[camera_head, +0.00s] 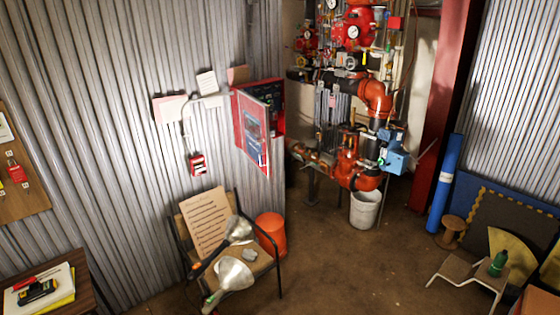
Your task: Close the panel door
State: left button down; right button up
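A red panel box (277,103) is mounted on the corrugated metal wall, left of the pipework. Its door (252,131) stands open, swung out towards the left, with a red frame and a grey-blue face. The dark inside of the box shows to the right of the door. Neither of my grippers is in view, and nothing touches the door.
A chair (279,277) with a cardboard sign (207,222) and metal lamp shades stands below the panel, beside an orange bucket (271,234). Red pipework (376,98) and a white bucket (365,210) are to the right. The floor (345,270) at centre right is clear.

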aim_at(259, 153)
jog(key=i+l, duration=0.25)
jog(key=i+l+u, duration=0.1)
jog(key=i+l, duration=0.15)
jog(key=l, duration=0.25)
jog(key=i+l, duration=0.2)
jog(key=l, duration=0.2)
jog(key=i+l+u, duration=0.1)
jog(key=i, duration=0.4)
jog(key=i+l, duration=0.2)
jog(key=i, duration=0.3)
jog(key=i+l+u, duration=0.15)
jog(key=i, duration=0.35)
